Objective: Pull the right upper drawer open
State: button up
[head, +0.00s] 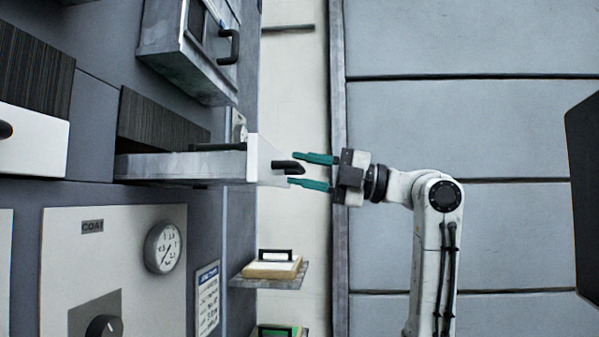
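A drawer with a white front (262,160) and a long grey side (180,167) stands out from the dark cabinet face left of centre. I cannot tell how much of that length is the drawer pulled out. Its black handle (288,167) sticks out to the right from the white front. My gripper (300,170) comes from the right, with its two teal fingers apart. One fingertip is above the handle's outer end and one below it in the picture. I see no clear contact, and the depth between fingers and handle is hard to judge.
A grey box with a black handle (230,47) juts out above the drawer. Another white front (32,140) is at the far left. Below are a panel with a gauge (164,248) and a small shelf (296,276) bearing a block. A dark panel (584,190) stands at the right edge.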

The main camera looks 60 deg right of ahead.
jog(key=b+v, duration=0.2)
jog(key=v, duration=0.7)
jog(key=shift+s, duration=0.25)
jog(key=shift+f, duration=0.1)
